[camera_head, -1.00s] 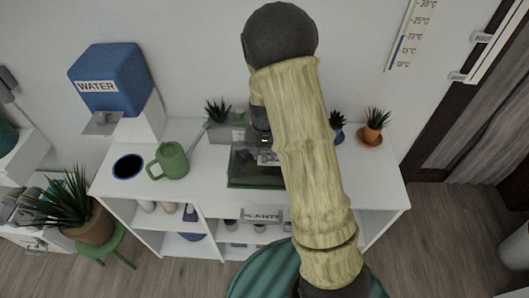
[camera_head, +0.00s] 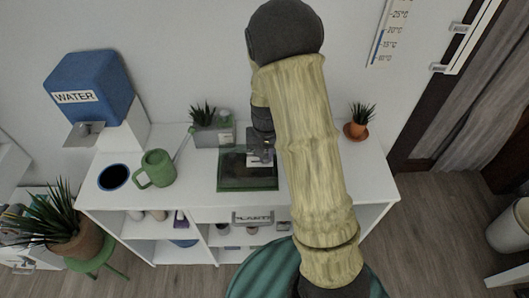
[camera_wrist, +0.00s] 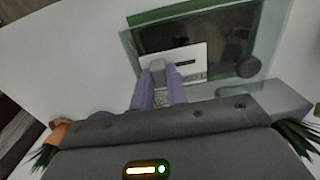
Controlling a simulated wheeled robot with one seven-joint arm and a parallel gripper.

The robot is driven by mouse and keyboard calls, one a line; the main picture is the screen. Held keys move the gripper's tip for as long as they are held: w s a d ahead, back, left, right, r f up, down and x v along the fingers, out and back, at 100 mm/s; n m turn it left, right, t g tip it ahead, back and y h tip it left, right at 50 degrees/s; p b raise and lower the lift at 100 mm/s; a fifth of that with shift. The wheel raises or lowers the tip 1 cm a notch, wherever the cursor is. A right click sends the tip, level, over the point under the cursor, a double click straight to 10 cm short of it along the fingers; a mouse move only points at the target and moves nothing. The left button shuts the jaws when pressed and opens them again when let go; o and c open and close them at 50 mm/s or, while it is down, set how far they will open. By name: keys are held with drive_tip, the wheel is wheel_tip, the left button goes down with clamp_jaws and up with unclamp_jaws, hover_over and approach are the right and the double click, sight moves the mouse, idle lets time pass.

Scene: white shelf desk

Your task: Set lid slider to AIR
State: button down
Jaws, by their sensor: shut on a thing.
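A green see-through box (camera_head: 233,182) stands on the white desk, left of my arm. In the wrist view, its lid (camera_wrist: 258,42) has a dark panel, a white slider plate (camera_wrist: 196,54) and a dark round knob. The plate has a dark slot (camera_wrist: 187,63) right of a small grey slider tab (camera_wrist: 157,64). My gripper (camera_wrist: 159,80) has purple fingers, shut on this tab at the plate's left part. In the head view, my gripper (camera_head: 262,150) is over the plate and hides part of it. No AIR lettering is legible.
A green watering can (camera_head: 156,169) and blue WATER tank (camera_head: 91,86) stand left. A grey planter (camera_head: 212,134) is behind the box. A terracotta pot (camera_head: 356,131) stands at the right rear. Bare desk (camera_head: 205,173) lies between can and box.

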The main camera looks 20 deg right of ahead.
sight(267, 156)
drive_tip(key=shift+d, duration=0.15)
drive_tip(key=c, duration=1.4)
unclamp_jaws()
drive_tip(key=shift+o, duration=0.2)
wheel_tip(267, 156, up, 17)
drive_tip(key=shift+r, duration=0.2)
